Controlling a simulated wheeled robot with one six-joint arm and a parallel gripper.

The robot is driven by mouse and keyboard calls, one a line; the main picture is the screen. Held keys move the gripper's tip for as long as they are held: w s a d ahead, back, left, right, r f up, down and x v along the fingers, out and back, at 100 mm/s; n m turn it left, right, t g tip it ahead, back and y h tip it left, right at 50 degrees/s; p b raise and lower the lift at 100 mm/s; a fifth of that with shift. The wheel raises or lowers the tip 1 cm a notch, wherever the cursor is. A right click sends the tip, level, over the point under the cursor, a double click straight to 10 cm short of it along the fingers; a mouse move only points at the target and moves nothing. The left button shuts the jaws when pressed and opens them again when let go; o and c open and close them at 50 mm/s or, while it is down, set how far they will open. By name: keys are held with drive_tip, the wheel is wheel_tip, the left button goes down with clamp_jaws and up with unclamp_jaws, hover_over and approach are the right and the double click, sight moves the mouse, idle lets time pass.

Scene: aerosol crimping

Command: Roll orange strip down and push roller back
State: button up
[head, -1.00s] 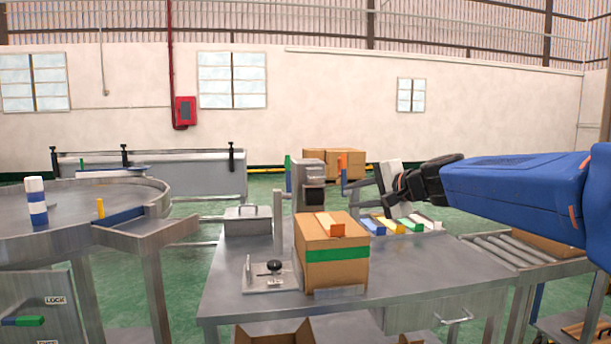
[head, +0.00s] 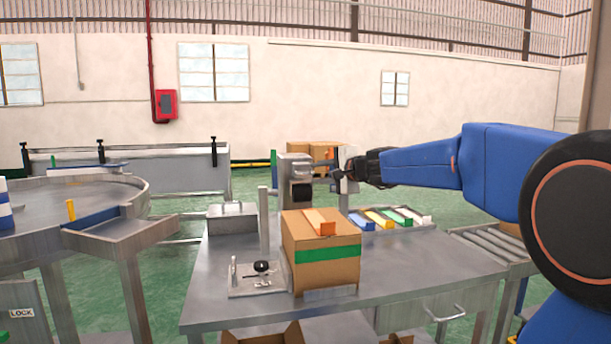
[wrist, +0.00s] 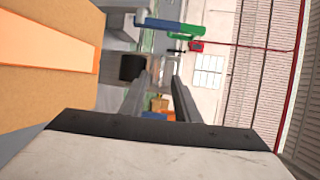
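A cardboard box (head: 305,258) with a green band stands on the metal table. The strip and box also show large at the left of the wrist view (wrist: 45,52). I cannot pick out the roller for certain; a grey device with a black part (head: 302,190) stands behind the box. My gripper (head: 339,174) is above the table, behind and right of the box. In the wrist view its two fingers (wrist: 160,90) stand apart with nothing seen between them.
A tray of coloured bars (head: 390,218) lies right of the box. A small fixture with a black knob (head: 258,275) and a lidded metal box (head: 231,217) are at the left. A roller conveyor (head: 477,247) adjoins at right. The front right tabletop is clear.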

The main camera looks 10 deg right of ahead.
sight(307, 174)
drive_tip(key=x, duration=0.7)
drive_tip(key=shift+w+a, duration=0.1)
drive_tip(key=shift+w, duration=0.05)
drive_tip(key=shift+f, duration=0.1)
clamp_jaws()
